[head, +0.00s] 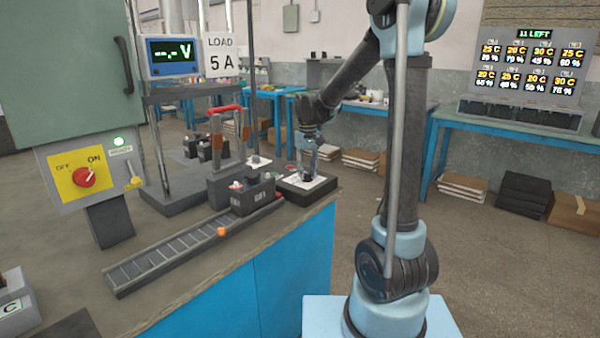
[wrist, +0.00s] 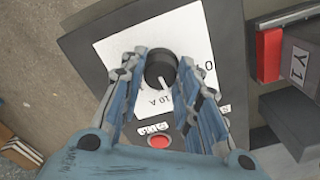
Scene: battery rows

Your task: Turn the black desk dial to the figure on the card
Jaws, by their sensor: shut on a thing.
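The black desk dial (wrist: 161,69) sits on a white scale plate (wrist: 106,58) in the wrist view. Its pale pointer line faces down in the picture, near the printed "10 A". My gripper (wrist: 160,85) has a finger on each side of the dial and is shut on it. In the head view my gripper (head: 307,172) reaches down onto the dial's dark box (head: 290,193) at the bench corner; the dial itself is hidden there. The card (head: 221,54) reads "LOAD 5 A". A red button (wrist: 158,142) sits below the dial.
A battery (head: 252,192) stands beside the dial box, at the end of a roller track (head: 180,250). A red-and-grey block marked Y1 (wrist: 290,70) is to the right in the wrist view. A red switch (head: 84,177) on a yellow plate points to ON. The meter (head: 173,55) shows dashes and "V".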

